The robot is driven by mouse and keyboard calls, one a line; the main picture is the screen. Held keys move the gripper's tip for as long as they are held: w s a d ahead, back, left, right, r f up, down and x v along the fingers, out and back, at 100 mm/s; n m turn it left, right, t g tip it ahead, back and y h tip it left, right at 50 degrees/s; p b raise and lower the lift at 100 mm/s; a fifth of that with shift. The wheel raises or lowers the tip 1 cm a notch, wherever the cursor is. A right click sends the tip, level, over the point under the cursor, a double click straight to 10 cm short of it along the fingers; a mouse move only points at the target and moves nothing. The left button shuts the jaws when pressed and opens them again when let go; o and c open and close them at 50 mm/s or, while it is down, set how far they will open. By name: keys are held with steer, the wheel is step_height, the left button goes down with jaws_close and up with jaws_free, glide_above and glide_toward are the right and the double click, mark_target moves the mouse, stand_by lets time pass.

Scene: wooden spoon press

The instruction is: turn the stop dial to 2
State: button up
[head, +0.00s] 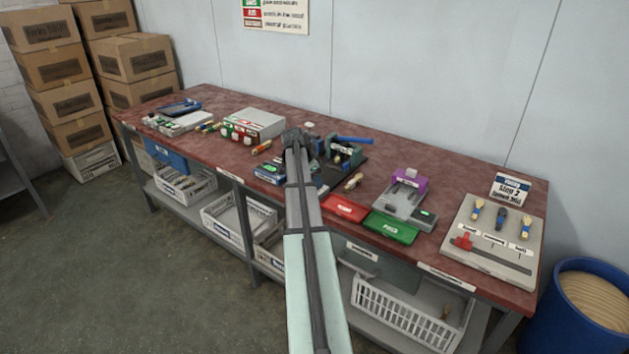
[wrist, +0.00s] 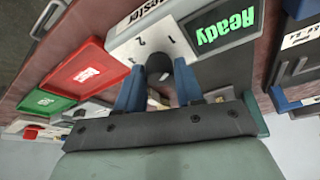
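The stop dial (wrist: 158,67) is a dark round knob on a white panel (wrist: 118,38) in the wrist view. The numbers 1 and 2 are printed beyond it on the panel. The dial's pointer is not clear, so I cannot tell its setting. My gripper (wrist: 159,72) has its two blue fingers on either side of the dial, very close to it. I cannot tell whether they touch it. A screen (wrist: 225,30) beside the panel reads "Ready" in green. In the head view my arm reaches over the bench and hides the dial and the fingertips.
The press with a blue lever (head: 352,140) stands just right of my wrist. A red tray (head: 345,208) and a green tray (head: 390,227) lie along the front edge. A grey fixture with a purple block (head: 409,180) and a board with tools (head: 470,252) stand farther right.

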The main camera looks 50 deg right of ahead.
steer(key=c, duration=0.6)
steer(key=shift+n, duration=0.3)
steer(key=n+t, duration=0.1)
steer(key=n, duration=0.1)
steer(key=n+t, duration=0.1)
steer(key=n, duration=0.2)
steer(key=shift+s+h, duration=0.2)
steer(key=shift+h, duration=0.1)
steer(key=n+t, duration=0.1)
steer(key=n, duration=0.2)
steer(key=n+t, duration=0.1)
steer(key=n, duration=0.2)
steer(key=shift+y, duration=0.4)
steer(key=o, duration=0.8)
steer(key=shift+s, duration=0.1)
steer(key=shift+c, duration=0.2)
steer(key=shift+r, duration=0.15)
